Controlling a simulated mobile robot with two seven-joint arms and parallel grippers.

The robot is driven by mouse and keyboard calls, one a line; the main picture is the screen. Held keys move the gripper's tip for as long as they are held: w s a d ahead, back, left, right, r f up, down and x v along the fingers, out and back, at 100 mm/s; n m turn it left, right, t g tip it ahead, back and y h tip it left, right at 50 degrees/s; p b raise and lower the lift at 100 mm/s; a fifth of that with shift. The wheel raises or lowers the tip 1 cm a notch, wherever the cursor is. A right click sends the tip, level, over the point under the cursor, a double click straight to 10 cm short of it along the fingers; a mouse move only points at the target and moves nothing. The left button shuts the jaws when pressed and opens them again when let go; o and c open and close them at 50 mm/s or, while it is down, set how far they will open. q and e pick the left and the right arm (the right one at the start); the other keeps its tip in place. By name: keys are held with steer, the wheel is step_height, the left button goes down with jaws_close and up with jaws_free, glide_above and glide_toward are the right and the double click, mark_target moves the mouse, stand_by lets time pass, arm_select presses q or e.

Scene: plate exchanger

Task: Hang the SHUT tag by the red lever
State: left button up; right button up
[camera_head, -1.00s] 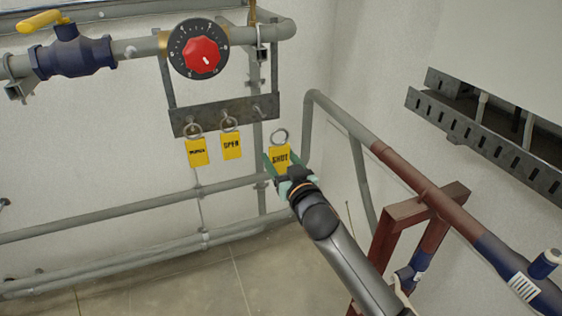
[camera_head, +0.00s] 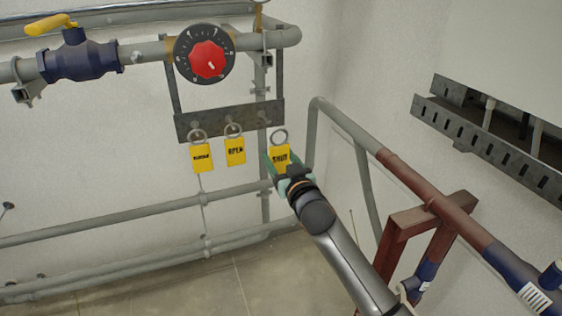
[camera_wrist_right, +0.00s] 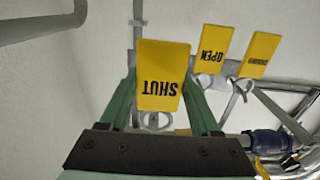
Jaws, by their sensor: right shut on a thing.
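The yellow SHUT tag (camera_head: 280,157) is gripped between the green fingers of my right gripper (camera_head: 278,166), with its metal ring standing up above it. The ring looks clear of the rack, just off its lower right end. In the right wrist view the tag (camera_wrist_right: 162,75) sits upside down between the fingers (camera_wrist_right: 160,105). The yellow OPEN tag (camera_head: 235,151) and another yellow tag (camera_head: 202,158), its print too small to read, hang by rings on the grey rack (camera_head: 230,120). I see no red lever. My left gripper is not in view.
A black dial with a red knob (camera_head: 209,62) is above the rack. A blue valve (camera_head: 78,58) with a yellow handle is at upper left. A grey and red pipe (camera_head: 400,170) on a red stand runs down the right. Free wall lies around the held tag.

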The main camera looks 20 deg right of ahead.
mark_target(273, 148)
steer(key=shift+w+a+b, duration=0.2)
steer(key=shift+w+b, duration=1)
steer(key=shift+w, duration=1.35)
steer(key=shift+w+a+b, duration=0.15)
steer(key=shift+w+b, duration=1.35)
steer(key=shift+w, duration=0.65)
steer(key=shift+w, duration=0.1)
steer(key=shift+r, duration=0.1)
steer(key=shift+s+d+r+p, duration=0.1)
steer(key=shift+s+d+p, duration=0.05)
steer(key=shift+s+p, duration=1.75)
steer(key=shift+s+d+r+p, duration=0.15)
steer(key=shift+s+p, duration=1.35)
steer(key=shift+s, duration=0.75)
steer(key=shift+f, duration=0.1)
steer(key=shift+f, duration=0.1)
